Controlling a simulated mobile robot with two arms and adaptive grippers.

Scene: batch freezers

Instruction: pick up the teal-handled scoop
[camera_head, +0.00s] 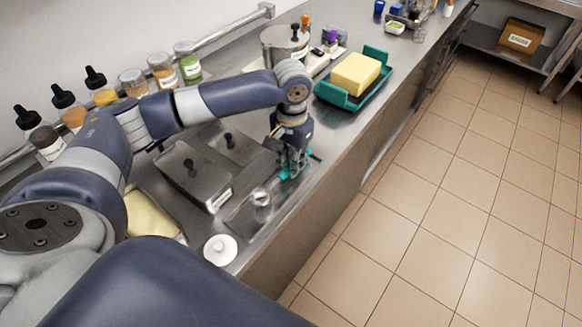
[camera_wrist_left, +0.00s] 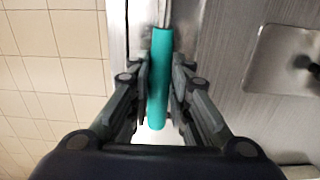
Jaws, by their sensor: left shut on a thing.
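The teal-handled scoop (camera_head: 287,172) is low at the counter's front part in the head view, mostly hidden by my gripper. My left gripper (camera_head: 293,166) points down over it. In the left wrist view the teal handle (camera_wrist_left: 160,70) lies lengthwise between the two fingers of my left gripper (camera_wrist_left: 159,100), which are shut on it. The scoop's head is not clear in either view. I cannot tell whether the scoop is clear of the surface. My right gripper is not in view.
Lidded steel pans (camera_head: 190,176) stand left of the gripper. A clear glass (camera_head: 262,204) and a white round lid (camera_head: 220,249) are nearer. A teal tray (camera_head: 374,95) with a yellow block (camera_head: 355,74) stands beyond. Bottles and jars (camera_head: 133,82) line the wall. The tiled floor is clear.

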